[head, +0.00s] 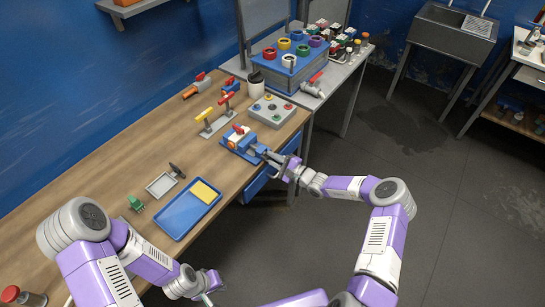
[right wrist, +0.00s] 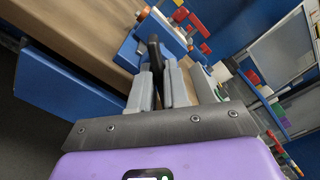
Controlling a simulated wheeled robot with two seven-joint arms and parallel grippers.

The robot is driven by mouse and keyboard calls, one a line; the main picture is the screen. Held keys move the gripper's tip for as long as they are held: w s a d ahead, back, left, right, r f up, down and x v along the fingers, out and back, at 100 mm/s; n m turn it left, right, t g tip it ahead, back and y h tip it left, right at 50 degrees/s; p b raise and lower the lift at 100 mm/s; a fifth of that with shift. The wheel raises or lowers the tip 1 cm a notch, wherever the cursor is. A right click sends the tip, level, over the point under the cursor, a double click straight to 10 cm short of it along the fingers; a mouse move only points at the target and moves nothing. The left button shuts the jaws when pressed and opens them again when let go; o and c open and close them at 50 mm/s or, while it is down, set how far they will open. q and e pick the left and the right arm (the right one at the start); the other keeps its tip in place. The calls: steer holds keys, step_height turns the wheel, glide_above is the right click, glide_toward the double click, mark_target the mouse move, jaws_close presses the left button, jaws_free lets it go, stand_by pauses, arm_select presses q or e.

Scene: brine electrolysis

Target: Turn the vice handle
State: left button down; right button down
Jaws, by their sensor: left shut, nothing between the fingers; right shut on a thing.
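The blue vice (head: 236,143) sits at the front edge of the wooden bench, with a white and red piece (head: 238,130) at its top. Its dark handle is mostly hidden by my right gripper in the head view. In the right wrist view the black handle (right wrist: 153,52) stands between the grey fingers, with the blue vice body (right wrist: 128,50) behind it. My right gripper (head: 271,157) is shut on the handle; its fingers also show in the right wrist view (right wrist: 160,78). My left gripper (head: 211,294) is shut and empty, low in front of the bench.
A blue tray (head: 178,222) with a yellow sponge (head: 205,192) lies on the bench left of the vice. A grey box with coloured knobs (head: 272,111) and a stand with yellow and red handles (head: 215,123) are behind the vice. Open floor (head: 440,210) lies to the right.

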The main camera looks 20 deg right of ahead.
steer(key=shift+n+p, duration=0.45)
steer(key=shift+n, duration=1.45)
steer(key=shift+f, duration=0.1)
steer(key=c, duration=1.2)
jaws_free()
steer(key=shift+s+d, duration=0.1)
steer(key=v, duration=0.7)
steer(key=shift+s, duration=0.2)
